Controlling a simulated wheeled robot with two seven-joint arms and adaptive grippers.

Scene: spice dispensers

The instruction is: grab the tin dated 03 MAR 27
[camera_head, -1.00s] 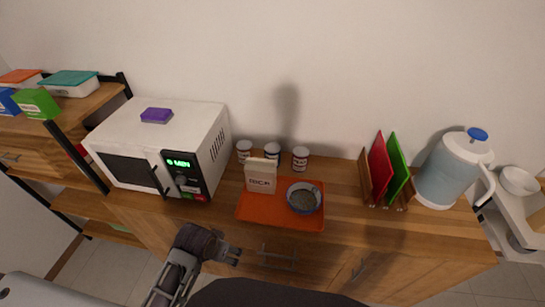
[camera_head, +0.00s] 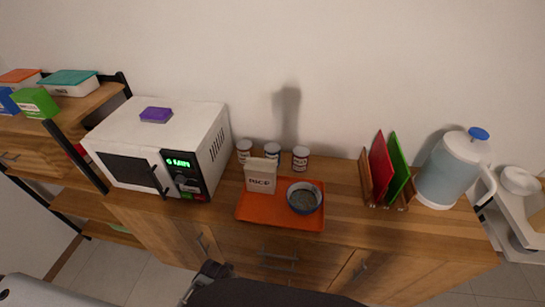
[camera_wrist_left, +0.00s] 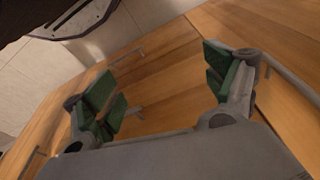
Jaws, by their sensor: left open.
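Three small white tins with dark bands stand in a row at the back of the wooden counter in the head view: a left tin (camera_head: 244,150), a middle tin (camera_head: 272,151) and a right tin (camera_head: 300,158). Their dates are too small to read. The rice box partly covers the lower part of the middle tin. My left gripper (camera_wrist_left: 168,90) is open and empty in the left wrist view, in front of the cabinet's wooden front. In the head view only part of my left arm shows at the bottom edge, well below the tins. My right gripper is not in view.
An orange tray (camera_head: 250,213) holds a rice box (camera_head: 261,176) and a blue bowl (camera_head: 304,198) in front of the tins. A microwave (camera_head: 150,150) stands left of them. A rack with red and green boards (camera_head: 381,170) and a water jug (camera_head: 452,170) stand right.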

